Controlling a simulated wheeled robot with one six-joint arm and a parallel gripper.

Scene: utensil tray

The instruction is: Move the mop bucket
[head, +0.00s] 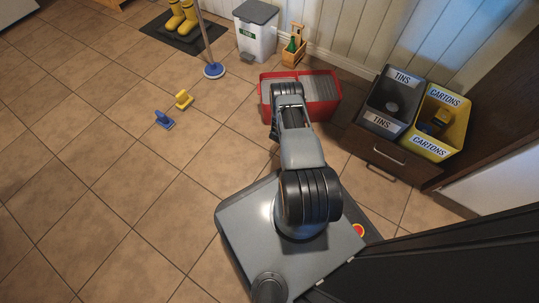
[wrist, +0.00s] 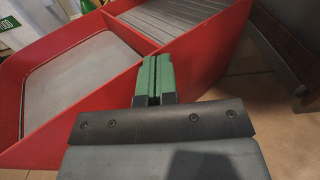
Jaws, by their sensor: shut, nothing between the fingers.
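The mop bucket (head: 322,112) is red, with two compartments, and stands upright on the tiled floor in front of my base. In the wrist view the bucket (wrist: 209,55) shows a plain grey-bottomed left compartment and a ribbed grey part in the right one. My gripper (wrist: 153,75) has green fingertips pressed together with nothing between them. The fingertips appear over the near red wall, close to where the divider meets it; I cannot tell whether they touch it. In the head view my arm reaches over the bucket, covers part of it and hides the fingertips.
A white pedal bin (head: 255,38) and a wooden bottle caddy (head: 293,50) stand behind. A mop (head: 213,70), yellow brush (head: 184,99) and blue brush (head: 164,119) are left. Tins (head: 393,95) and cartons (head: 438,120) boxes sit right. Floor at lower left is clear.

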